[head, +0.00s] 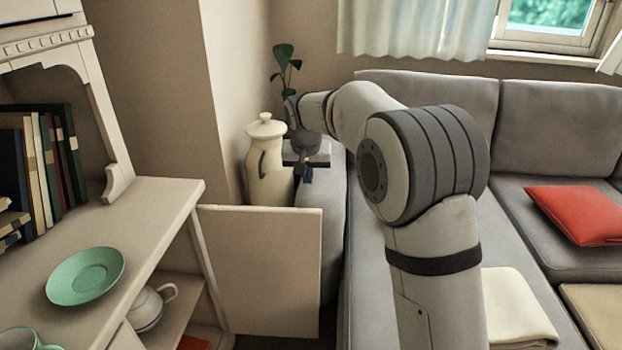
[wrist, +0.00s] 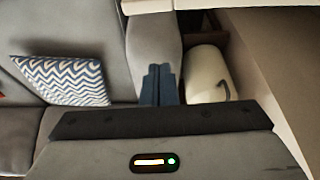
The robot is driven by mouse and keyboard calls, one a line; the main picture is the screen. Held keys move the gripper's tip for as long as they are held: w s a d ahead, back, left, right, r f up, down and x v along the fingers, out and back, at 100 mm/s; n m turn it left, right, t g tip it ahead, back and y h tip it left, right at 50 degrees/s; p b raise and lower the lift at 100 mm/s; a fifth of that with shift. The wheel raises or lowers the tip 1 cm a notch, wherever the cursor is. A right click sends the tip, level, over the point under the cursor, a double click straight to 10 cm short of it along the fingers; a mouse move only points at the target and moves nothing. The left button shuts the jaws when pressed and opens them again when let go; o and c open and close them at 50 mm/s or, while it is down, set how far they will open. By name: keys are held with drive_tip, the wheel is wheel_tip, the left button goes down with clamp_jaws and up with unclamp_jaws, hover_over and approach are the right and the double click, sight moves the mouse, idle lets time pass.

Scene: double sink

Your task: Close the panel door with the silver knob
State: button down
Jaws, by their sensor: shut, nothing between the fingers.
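The cream panel door (head: 265,268) stands open in the head view, swung out from the lower front of the cabinet (head: 160,205). Its flat face is turned toward the head camera. I see no silver knob in either view. My gripper (head: 306,172) is beyond the door's top edge and higher in the picture, near the cream jar. In the wrist view my gripper's dark blue fingers (wrist: 160,82) are together with nothing between them. I see no contact between my gripper and the door.
A lidded cream jar (head: 268,165) stands behind the door, with a leafy plant (head: 284,62) beside it. The grey sofa (head: 430,90) fills the right side. A green plate (head: 86,276) sits on the cabinet top, and a white teapot (head: 148,308) is on the shelf below.

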wheel_tip(320, 180, down, 6)
drive_tip(key=s+b, duration=0.1)
drive_tip(key=b, duration=0.2)
drive_tip(key=shift+s+f, duration=0.2)
drive_tip(key=shift+s, duration=0.2)
